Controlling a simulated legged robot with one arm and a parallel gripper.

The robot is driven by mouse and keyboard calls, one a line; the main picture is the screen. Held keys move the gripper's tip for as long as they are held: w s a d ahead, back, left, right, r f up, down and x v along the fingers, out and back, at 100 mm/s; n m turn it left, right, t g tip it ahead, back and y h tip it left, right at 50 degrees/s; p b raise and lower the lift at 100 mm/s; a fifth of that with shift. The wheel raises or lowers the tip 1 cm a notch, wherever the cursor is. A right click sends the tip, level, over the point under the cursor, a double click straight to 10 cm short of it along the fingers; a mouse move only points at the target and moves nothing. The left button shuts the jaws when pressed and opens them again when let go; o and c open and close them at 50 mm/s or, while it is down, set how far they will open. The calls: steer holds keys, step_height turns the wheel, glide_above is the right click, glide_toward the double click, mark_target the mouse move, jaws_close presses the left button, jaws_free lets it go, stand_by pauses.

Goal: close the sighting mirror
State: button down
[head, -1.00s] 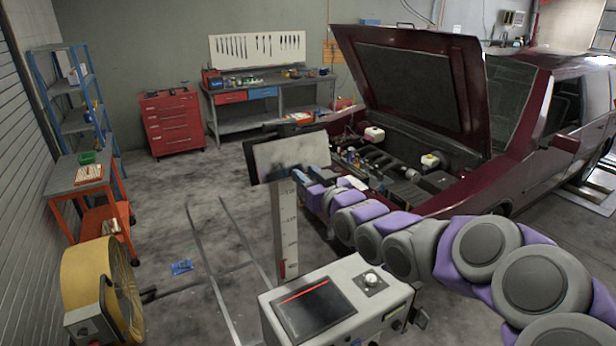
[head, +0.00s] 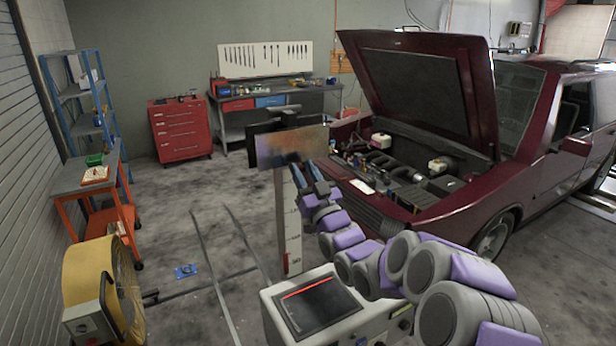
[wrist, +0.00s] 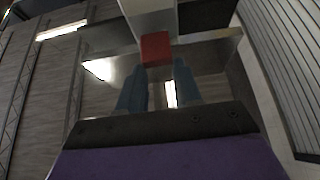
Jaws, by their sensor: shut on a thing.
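The sighting mirror (head: 290,147) is a flat reflective panel at the top of a pale upright post with a scale (head: 292,230), in the middle of the head view. Its face shows a brownish, blurred reflection. My gripper (head: 308,172) is at the mirror's lower right edge. In the wrist view, the two blue-grey fingers (wrist: 158,72) close around a small red tab (wrist: 155,48) at the edge of reflective panels. The fingers hide part of the tab, and the head view does not show the tab.
A grey console with a dark screen (head: 317,306) stands below the post. A dark red car (head: 460,200) with its hood up is to the right. A yellow fan (head: 95,290) stands at the left front. Floor rails (head: 245,245) run left of the post.

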steer(key=shift+w+a+f, duration=0.3)
steer(key=shift+w+f, duration=0.05)
steer(key=shift+f, duration=0.35)
steer(key=c, duration=1.1)
jaws_free()
steer(key=shift+w+a+f, duration=0.1)
steer(key=shift+w, duration=0.05)
steer(key=shift+o, duration=0.5)
steer(key=shift+w+a+f, duration=0.2)
steer(key=shift+w+f, duration=0.05)
steer(key=shift+w, duration=0.25)
steer(key=shift+o, duration=0.9)
steer(key=shift+w+a, duration=0.2)
steer(key=shift+o, duration=0.3)
steer(key=shift+s+r, duration=0.35)
steer(key=shift+r, duration=0.05)
steer(key=shift+s+d+r, duration=0.2)
steer(key=shift+d+r, duration=0.15)
steer(key=shift+d, duration=0.2)
steer(key=shift+s+d+f, duration=0.1)
steer(key=shift+f, duration=0.1)
steer(key=b+v, duration=0.1)
steer(key=v, duration=1.6)
steer(key=shift+f, duration=0.35)
